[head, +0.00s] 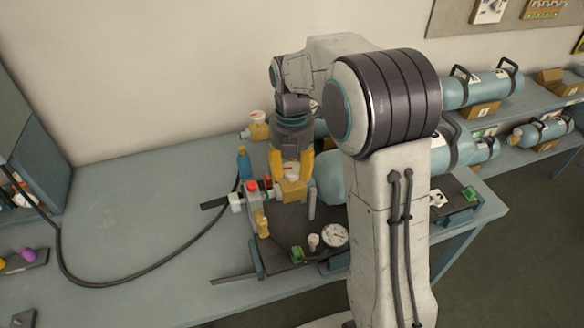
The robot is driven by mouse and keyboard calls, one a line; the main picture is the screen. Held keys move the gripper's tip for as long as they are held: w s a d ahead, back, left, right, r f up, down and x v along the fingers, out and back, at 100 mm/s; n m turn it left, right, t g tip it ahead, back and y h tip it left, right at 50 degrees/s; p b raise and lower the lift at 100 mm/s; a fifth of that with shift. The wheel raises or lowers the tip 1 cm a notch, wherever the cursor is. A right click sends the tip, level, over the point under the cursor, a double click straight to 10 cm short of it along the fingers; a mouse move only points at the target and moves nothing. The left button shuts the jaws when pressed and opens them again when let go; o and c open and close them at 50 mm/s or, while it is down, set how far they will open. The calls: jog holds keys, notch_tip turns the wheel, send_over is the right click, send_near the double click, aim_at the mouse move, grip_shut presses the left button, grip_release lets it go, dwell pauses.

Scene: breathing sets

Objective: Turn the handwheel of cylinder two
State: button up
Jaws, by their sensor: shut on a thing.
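My gripper (291,166) points down with its yellow fingers on either side of a white handwheel (291,170) with a red mark. The fingers are shut on that handwheel. It sits on top of a brass valve (292,190) at the neck of a light blue cylinder (331,177) lying on the bench. My arm hides most of this cylinder, and I cannot read a number on it. Behind it, a second brass valve (259,132) carries another pale handwheel (257,116) with no gripper on it.
A block with a red knob (252,186) and a blue bottle (244,163) stand close left of the valve. A round gauge (335,235) lies in front. A black hose (130,274) loops over the bench. More cylinders (487,88) rest on shelving at right.

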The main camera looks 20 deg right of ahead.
aim_at(292, 168)
jog(key=shift+s+n, duration=0.1)
jog(key=shift+n, duration=0.8)
jog(key=o, duration=1.2)
jog(key=shift+r, duration=0.1)
notch_tip(292, 168, up, 12)
jog(key=shift+f, duration=0.1)
dwell(0.3)
